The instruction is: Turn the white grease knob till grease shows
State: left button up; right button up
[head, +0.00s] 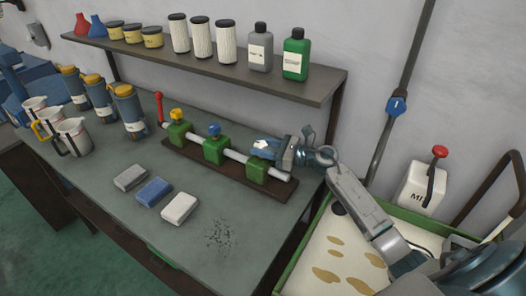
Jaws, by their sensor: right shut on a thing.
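A brown board on the bench carries a pale pipe (236,155) through three green blocks. The left block has a yellow knob (176,114), and the middle one a blue knob (214,129). My right gripper (264,147) comes in from the right over the right green block (257,172). It is shut on the white grease knob (262,143) on top of that block. The fingers cover most of the knob. I cannot make out any grease at the right block. My left gripper is not in view.
A red-handled lever (159,106) stands at the pipe's left end. Grey, blue and white blocks (180,208) lie in front. Jugs and canisters stand at left, bottles on the shelf (210,66). A stained green-rimmed tray (335,262) is at lower right.

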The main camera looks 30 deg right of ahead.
aim_at(262, 146)
dwell(0.3)
jog(key=o, duration=1)
jog(key=shift+c, duration=0.2)
jog(key=shift+r+b, duration=0.45)
jog(key=shift+r, duration=0.1)
jog(key=shift+s+a+r+b, duration=0.2)
jog(key=shift+r+b, duration=0.15)
jog(key=shift+r, duration=0.2)
jog(key=shift+s+a+r+b, duration=0.15)
jog(key=shift+r+b, duration=0.15)
jog(key=shift+r, duration=0.2)
jog(key=s+a+r+b, duration=0.1)
jog(key=s+a, duration=0.2)
jog(key=s, duration=0.3)
jog(key=s+a+b, duration=0.1)
jog(key=s+a, duration=0.2)
jog(key=s, duration=0.4)
jog(key=shift+s+a+r, duration=0.2)
jog(key=shift+s+r, duration=0.1)
jog(key=shift+r, duration=0.1)
